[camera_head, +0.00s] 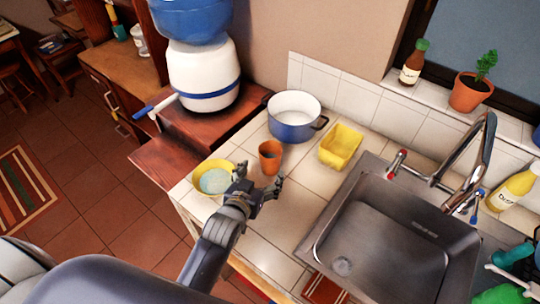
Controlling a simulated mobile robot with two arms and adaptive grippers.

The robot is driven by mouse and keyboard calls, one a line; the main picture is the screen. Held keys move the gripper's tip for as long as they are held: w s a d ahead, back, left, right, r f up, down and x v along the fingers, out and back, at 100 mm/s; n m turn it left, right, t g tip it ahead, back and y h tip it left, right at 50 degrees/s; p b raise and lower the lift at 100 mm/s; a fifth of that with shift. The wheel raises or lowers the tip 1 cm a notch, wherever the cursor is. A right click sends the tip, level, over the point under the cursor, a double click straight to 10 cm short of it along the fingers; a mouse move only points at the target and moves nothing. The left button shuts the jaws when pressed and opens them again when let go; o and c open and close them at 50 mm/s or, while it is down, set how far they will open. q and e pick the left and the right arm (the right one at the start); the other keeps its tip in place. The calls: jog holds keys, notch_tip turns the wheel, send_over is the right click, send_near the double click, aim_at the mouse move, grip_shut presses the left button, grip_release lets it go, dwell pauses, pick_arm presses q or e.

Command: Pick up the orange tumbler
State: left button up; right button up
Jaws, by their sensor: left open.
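The orange tumbler (270,157) stands upright on the white tiled counter (290,219), between a yellow bowl and a yellow container. My left gripper (260,178) is open and empty, just on the near side of the tumbler. Its two fingers are spread, one toward the bowl and one to the right. From this view I cannot tell whether a finger touches the tumbler. The tumbler's lower part is close behind the gripper. My right gripper is not in view.
A yellow bowl (203,189) holding something pale blue is left of the gripper. A blue and white pot (293,132) stands behind the tumbler. A yellow container (340,146) is to its right, then the steel sink (390,240). A water dispenser (204,72) stands back left.

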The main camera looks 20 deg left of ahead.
aim_at(267, 165)
pick_arm(q)
jog(key=x, duration=0.3)
jog(key=shift+d, duration=0.1)
jog(key=shift+w+f, duration=0.15)
jog(key=shift+w, duration=0.2)
jog(key=shift+w+f+p, duration=0.1)
jog(key=shift+w+p, duration=0.6)
jog(key=shift+p+x, duration=0.4)
jog(key=shift+x, duration=1.5)
jog(key=shift+s+f, duration=0.1)
jog(key=shift+c, duration=0.9)
jog(key=c, duration=1.1)
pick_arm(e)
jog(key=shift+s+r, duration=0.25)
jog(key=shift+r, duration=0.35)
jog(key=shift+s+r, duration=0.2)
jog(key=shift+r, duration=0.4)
